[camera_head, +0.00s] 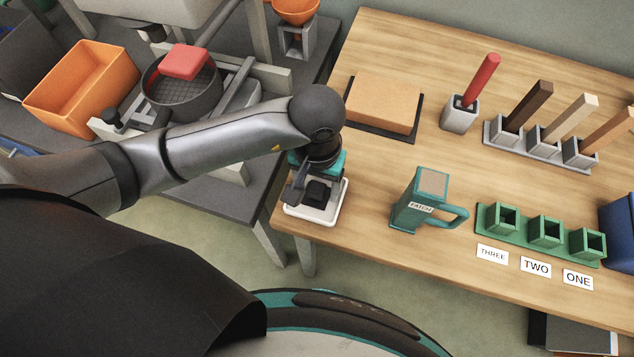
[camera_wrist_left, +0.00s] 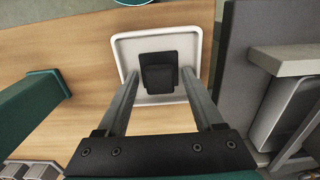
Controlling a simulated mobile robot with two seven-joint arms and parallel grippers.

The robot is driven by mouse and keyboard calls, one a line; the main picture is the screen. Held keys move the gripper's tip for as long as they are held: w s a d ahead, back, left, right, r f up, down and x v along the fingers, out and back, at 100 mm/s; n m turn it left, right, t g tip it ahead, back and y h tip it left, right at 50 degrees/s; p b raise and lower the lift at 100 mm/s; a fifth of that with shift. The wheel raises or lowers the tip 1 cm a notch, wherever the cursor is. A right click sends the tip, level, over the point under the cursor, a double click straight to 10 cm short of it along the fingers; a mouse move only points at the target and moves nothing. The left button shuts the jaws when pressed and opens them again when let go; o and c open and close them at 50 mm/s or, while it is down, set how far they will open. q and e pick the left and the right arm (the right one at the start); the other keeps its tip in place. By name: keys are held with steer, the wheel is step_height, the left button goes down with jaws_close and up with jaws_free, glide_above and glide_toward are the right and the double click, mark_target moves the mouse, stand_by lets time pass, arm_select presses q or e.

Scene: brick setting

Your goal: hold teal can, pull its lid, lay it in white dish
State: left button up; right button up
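The teal can (camera_head: 419,200) stands upright on the wooden table, with a handle on its right and a tan square top face. Part of it shows at the left of the left wrist view (camera_wrist_left: 32,108). A black lid with a raised knob (camera_wrist_left: 160,78) lies in the white dish (camera_wrist_left: 194,42). In the head view the dish (camera_head: 296,212) is left of the can, near the table's left edge. My left gripper (camera_wrist_left: 160,74) is over the dish, its fingers open on either side of the knob with narrow gaps. My right gripper is not in view.
A tan block on a dark tray (camera_head: 383,104) lies behind the dish. A green three-socket rack (camera_head: 523,237) stands right of the can, with number labels in front. A grey holder of sticks (camera_head: 540,145) is at the back right. Bare wood lies between dish and can.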

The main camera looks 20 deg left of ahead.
mark_target(317, 186)
arm_select(q)
steer(key=shift+r+p, duration=0.4)
steer(key=shift+r, duration=0.05)
step_height(317, 186, up, 12)
steer(key=p, duration=0.7)
steer(key=shift+f, duration=0.25)
stand_by(0.8)
